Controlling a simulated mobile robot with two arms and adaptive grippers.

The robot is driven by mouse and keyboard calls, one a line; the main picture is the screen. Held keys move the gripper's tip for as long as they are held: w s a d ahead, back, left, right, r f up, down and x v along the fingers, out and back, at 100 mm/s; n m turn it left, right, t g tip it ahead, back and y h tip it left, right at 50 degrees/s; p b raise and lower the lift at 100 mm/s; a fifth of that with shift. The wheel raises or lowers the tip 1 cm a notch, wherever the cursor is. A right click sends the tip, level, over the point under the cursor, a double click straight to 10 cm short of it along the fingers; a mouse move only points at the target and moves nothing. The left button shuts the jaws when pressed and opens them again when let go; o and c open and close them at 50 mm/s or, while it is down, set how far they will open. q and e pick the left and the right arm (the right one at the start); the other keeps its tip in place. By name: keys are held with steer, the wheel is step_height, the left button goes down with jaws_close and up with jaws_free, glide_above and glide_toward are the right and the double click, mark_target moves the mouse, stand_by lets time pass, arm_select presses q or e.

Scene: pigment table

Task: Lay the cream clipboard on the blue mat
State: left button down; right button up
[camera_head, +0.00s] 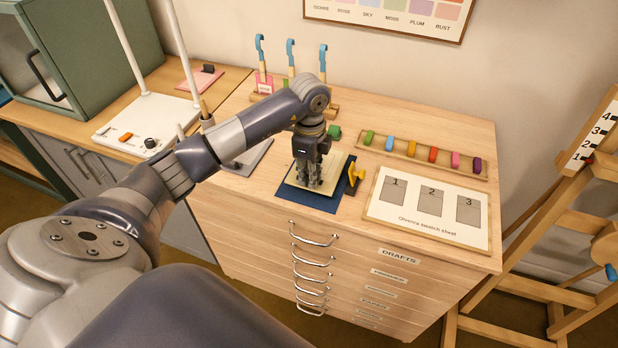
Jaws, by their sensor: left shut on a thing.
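The cream clipboard (336,171) is over the blue mat (306,197) on the wooden cabinet top. Blue shows along the clipboard's front and left sides. My left gripper (309,184) points down from above, shut on the clipboard, and hides much of its left and middle part. I cannot tell whether the clipboard touches the mat or is just above it. My right gripper is out of view.
A swatch sheet (428,209) lies to the right. A rack of coloured blocks (422,155) is behind, and blue-topped tools (290,58) stand at the back. A grey plate (247,160) is left of the mat.

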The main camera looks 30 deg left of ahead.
arm_select(q)
step_height(320, 180, down, 2)
steer(key=shift+s+f+p, duration=0.1)
steer(key=shift+p, duration=0.3)
steer(key=shift+f, duration=0.25)
steer(key=c, duration=1.6)
jaws_free()
steer(key=shift+r, duration=0.25)
step_height(320, 180, up, 10)
steer(key=b, duration=0.3)
steer(key=shift+r, duration=0.8)
